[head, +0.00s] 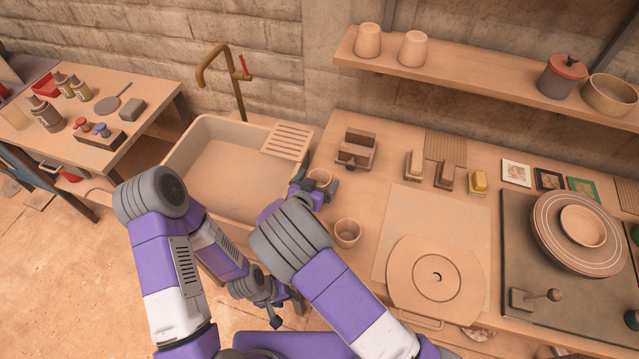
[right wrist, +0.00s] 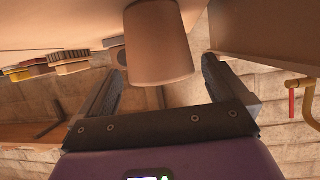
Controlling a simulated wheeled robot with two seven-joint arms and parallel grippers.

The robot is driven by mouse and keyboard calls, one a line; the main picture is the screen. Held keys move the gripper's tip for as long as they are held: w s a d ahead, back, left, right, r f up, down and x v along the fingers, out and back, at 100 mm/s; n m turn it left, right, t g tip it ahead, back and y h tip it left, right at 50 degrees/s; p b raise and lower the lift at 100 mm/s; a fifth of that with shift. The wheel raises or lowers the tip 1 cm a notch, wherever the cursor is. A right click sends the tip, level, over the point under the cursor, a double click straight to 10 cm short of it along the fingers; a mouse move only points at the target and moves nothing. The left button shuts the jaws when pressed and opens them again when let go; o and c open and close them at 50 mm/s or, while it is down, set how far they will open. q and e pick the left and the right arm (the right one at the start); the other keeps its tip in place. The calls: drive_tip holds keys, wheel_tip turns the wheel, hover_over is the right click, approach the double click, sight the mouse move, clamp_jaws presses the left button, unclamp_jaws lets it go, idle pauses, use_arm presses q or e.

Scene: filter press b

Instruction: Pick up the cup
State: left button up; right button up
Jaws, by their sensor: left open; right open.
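A tan cup (head: 319,176) stands on the counter beside the sink. My right gripper (head: 317,187) is open at this cup, with one finger to either side of it in the head view. In the right wrist view the cup (right wrist: 158,45) looms large between the two spread fingers (right wrist: 163,88); contact cannot be told. A second tan cup (head: 347,232) stands nearer on the counter, just right of my right arm. My left gripper (head: 275,314) is open and empty, low in front of the counter.
The sink (head: 215,175) with a brass tap (head: 238,85) lies left of the cup. A dark block holder (head: 356,150) stands close to its right. Two more cups (head: 367,40) (head: 413,48) are on the wall shelf (head: 470,78). A round-lidded board (head: 437,282) lies at the front.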

sight(323, 173)
drive_tip(key=shift+x, duration=1.95)
drive_tip(key=shift+a, duration=0.1)
drive_tip(key=c, duration=1)
drive_tip(key=shift+r, duration=0.1)
